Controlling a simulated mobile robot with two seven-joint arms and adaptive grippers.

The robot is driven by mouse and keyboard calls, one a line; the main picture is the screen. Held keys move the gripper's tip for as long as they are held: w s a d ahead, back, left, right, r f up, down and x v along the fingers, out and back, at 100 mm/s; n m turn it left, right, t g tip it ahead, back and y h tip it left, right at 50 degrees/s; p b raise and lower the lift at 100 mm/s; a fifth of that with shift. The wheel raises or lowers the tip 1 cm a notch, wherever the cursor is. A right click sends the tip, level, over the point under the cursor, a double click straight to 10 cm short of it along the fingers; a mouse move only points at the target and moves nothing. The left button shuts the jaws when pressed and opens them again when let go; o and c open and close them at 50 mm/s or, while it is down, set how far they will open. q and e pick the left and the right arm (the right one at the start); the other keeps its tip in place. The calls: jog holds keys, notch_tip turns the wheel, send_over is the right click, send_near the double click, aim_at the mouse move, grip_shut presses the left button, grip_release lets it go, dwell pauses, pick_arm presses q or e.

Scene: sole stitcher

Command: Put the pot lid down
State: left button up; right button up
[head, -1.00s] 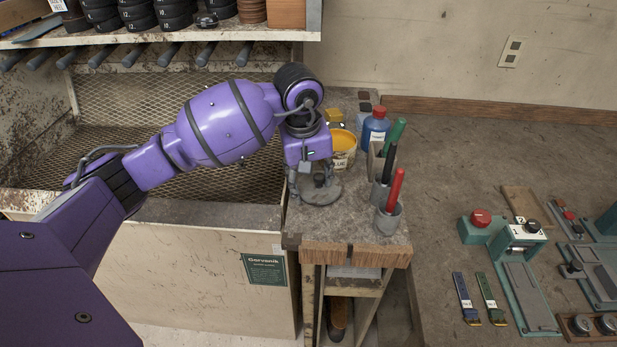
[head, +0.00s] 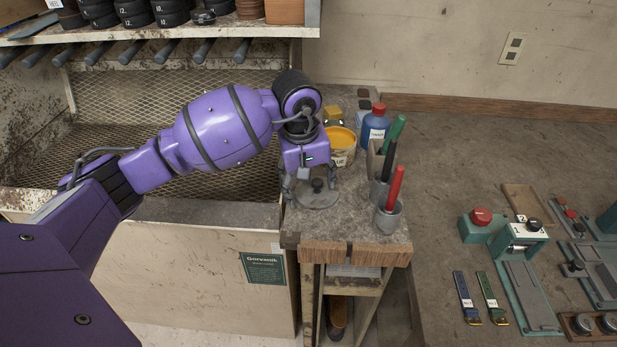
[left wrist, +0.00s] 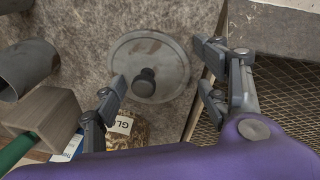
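The pot lid (head: 316,199) is a round grey disc with a dark knob, lying flat on the small stand's stone-like top. In the left wrist view the lid (left wrist: 168,59) lies with its knob (left wrist: 145,82) between and slightly beyond my fingertips. My left gripper (head: 308,182) is above the lid, its fingers spread wide; in the left wrist view the gripper (left wrist: 160,86) is open with nothing between its pads. The glue pot (head: 342,148) stands behind the lid, uncovered, with yellow contents showing. My right gripper is in neither view.
A cup with a red pen (head: 389,216), a cup with a black pen (head: 381,191) and a wooden block holding a green marker stand right of the lid. A blue bottle (head: 375,126) is behind. The stand's front edge (head: 354,254) is close.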

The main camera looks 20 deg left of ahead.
aim_at(305, 197)
pick_arm(q)
jog(key=shift+r, duration=0.25)
notch_tip(305, 197, up, 13)
jog(key=s, duration=0.1)
jog(key=shift+s+a+f, duration=0.2)
jog(key=shift+s+a, duration=0.05)
jog(key=shift+s, duration=0.1)
dwell(0.4)
